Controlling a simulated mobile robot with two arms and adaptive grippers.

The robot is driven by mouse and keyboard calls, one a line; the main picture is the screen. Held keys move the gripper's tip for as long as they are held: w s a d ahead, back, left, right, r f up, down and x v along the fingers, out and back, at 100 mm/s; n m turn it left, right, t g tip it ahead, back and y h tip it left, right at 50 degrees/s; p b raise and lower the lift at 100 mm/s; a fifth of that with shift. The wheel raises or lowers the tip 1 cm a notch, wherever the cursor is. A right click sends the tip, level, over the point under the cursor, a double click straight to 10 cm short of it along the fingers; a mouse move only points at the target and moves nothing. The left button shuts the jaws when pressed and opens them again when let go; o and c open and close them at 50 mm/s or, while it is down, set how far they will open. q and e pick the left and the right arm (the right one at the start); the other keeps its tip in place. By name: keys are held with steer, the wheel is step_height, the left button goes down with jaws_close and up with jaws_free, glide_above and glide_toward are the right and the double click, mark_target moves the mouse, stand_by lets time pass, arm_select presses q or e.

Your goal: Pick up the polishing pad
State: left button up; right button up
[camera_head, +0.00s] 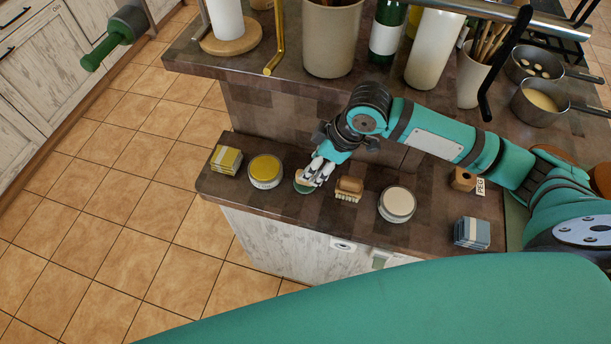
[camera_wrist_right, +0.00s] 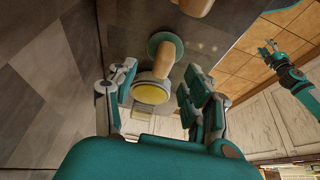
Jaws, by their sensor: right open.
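The polishing pad, a green disc with a pale wooden knob, lies on the counter. In the head view only part of the pad (camera_head: 302,188) shows below my right gripper (camera_head: 318,172), whose fingers hide the rest. In the right wrist view the pad (camera_wrist_right: 159,44) is ahead of my right gripper (camera_wrist_right: 157,92), with the knob toward the camera. The right fingers are apart, with nothing held between them; I cannot tell whether they touch the knob. My left gripper (camera_wrist_right: 270,47) shows small at the right of the wrist view; its jaw state is unclear.
A yellow tin (camera_head: 265,168) and sponge stack (camera_head: 226,160) lie left of the pad. A brush (camera_head: 348,188), cream tin (camera_head: 397,203), wooden block (camera_head: 462,179) and grey-blue stack (camera_head: 472,233) lie right. A raised shelf with a crock (camera_head: 331,40) stands behind.

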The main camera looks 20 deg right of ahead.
steer(key=shift+a+f, duration=0.25)
steer(key=p+x, duration=0.2)
steer(key=x, duration=0.1)
steer(key=shift+a+f, duration=0.2)
steer(key=shift+f, duration=0.05)
steer(key=shift+w+a+f, duration=0.1)
steer(key=shift+a+f, duration=0.05)
steer(key=shift+f, duration=0.3)
steer(key=shift+c, duration=1)
jaws_close()
